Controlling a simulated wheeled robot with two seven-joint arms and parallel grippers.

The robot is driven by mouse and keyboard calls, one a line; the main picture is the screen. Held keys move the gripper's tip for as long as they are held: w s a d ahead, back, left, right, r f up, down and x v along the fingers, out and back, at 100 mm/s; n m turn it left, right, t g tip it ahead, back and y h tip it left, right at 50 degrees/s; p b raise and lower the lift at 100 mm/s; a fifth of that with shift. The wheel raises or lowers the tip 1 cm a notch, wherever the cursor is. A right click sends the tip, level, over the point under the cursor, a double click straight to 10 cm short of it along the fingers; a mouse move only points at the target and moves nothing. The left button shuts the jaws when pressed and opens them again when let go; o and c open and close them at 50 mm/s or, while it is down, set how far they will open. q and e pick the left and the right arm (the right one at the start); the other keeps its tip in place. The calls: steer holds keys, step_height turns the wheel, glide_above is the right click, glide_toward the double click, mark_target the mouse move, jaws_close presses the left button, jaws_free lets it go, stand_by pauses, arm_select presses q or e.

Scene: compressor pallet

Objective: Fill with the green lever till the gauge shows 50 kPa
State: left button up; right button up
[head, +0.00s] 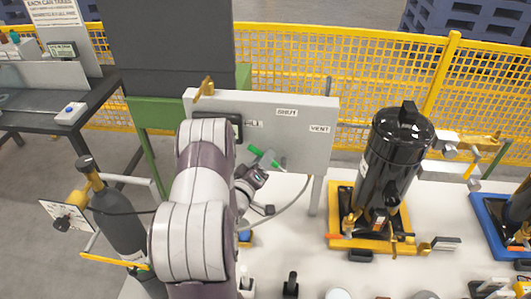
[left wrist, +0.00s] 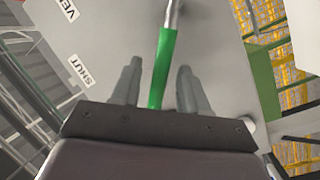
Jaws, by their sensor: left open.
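The green lever (head: 266,158) sticks out from the front of an upright grey panel (head: 305,150) marked SHUT (head: 286,112) and VENT (head: 320,128); a third label is partly hidden by my arm. My left gripper (head: 258,176) is at the lever. In the left wrist view the green lever (left wrist: 163,68) runs between the two fingers of the open gripper (left wrist: 158,75), with a gap on each side. A dark-framed part on the panel, possibly the gauge, is mostly hidden behind my arm, and no reading shows. My right gripper is out of view.
A black compressor tank (head: 392,160) stands on a yellow base (head: 340,215) to the right. A dark gas cylinder (head: 125,225) stands at left. A thin hose runs below the panel. A yellow mesh fence (head: 300,60) is behind. Small items line the table's front.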

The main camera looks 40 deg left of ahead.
arm_select(q)
steer(key=shift+w+a, duration=0.25)
steer(key=shift+w, duration=0.7)
jaws_close()
